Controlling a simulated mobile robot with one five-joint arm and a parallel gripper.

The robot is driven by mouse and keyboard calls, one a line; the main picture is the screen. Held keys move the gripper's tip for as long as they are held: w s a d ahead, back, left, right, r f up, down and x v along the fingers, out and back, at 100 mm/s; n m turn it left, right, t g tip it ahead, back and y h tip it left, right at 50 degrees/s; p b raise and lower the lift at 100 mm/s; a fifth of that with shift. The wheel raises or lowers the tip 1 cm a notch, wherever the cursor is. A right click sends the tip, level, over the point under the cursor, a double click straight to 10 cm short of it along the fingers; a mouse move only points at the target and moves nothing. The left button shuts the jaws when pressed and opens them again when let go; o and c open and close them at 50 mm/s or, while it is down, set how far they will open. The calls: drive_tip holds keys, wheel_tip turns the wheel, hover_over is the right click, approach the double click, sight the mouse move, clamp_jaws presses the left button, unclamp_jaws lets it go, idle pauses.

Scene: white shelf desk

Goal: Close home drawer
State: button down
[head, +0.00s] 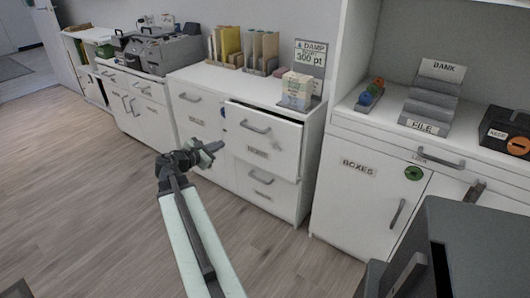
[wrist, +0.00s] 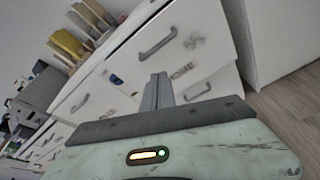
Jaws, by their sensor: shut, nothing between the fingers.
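The home drawer (head: 275,142) is the upper right drawer of the white cabinet and stands partly pulled out. In the wrist view the drawer front (wrist: 170,52) is tilted, with the HOME label legible. My gripper (head: 215,148) is shut and empty, in front of the cabinet and left of the drawer handle. In the wrist view its fingertips (wrist: 158,77) overlap the lower part of the drawer front. I cannot tell whether they touch it.
A lower drawer (head: 262,187) sits shut beneath. A card stack (head: 296,90) and file holders (head: 230,45) stand on the cabinet top. The BOXES cupboard (head: 362,185) is to the right, and a dark grey box-like shape fills the lower right.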

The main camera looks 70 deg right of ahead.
drive_tip(key=s+d+n+g+h+b, duration=0.2)
drive_tip(key=s+d+n+b, duration=0.15)
drive_tip(key=s+d, duration=0.35)
approach(269, 121)
drive_tip(key=shift+n+h, duration=0.3)
drive_tip(key=shift+n, duration=0.05)
drive_tip(key=x, duration=0.6)
drive_tip(key=shift+s+d+f, duration=0.15)
drive_tip(key=shift+s+d, duration=0.1)
drive_tip(key=shift+d, duration=0.1)
